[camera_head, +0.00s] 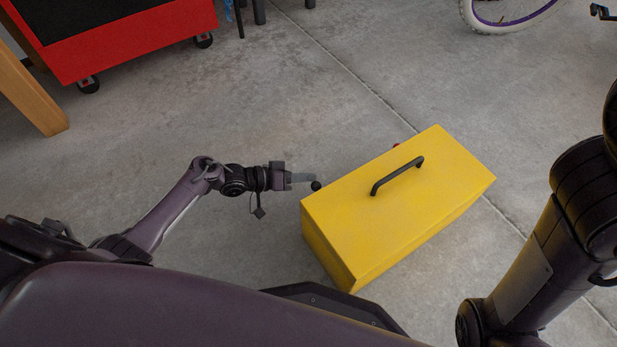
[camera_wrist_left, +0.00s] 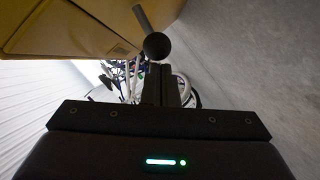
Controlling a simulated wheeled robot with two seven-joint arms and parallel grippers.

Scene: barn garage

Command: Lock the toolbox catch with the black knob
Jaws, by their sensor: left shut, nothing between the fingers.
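The yellow toolbox (camera_head: 405,205) stands on the concrete floor with its lid down and a black handle (camera_head: 398,175) on top. The black knob (camera_head: 316,186) shows at the toolbox's left end, just past my left fingertips. My left gripper (camera_head: 311,178) is shut and empty, close beside the knob. In the left wrist view the knob (camera_wrist_left: 157,46) is a black ball on a grey rod, in front of the fingertips (camera_wrist_left: 161,75); whether they touch is unclear. The toolbox (camera_wrist_left: 75,25) fills the upper left there. The catch itself is not clearly visible. My right gripper is out of view.
A red wheeled cabinet (camera_head: 130,42) stands at the upper left, beside a wooden leg (camera_head: 30,95). A bicycle wheel (camera_head: 510,18) is at the upper right. The floor around the toolbox is mostly clear.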

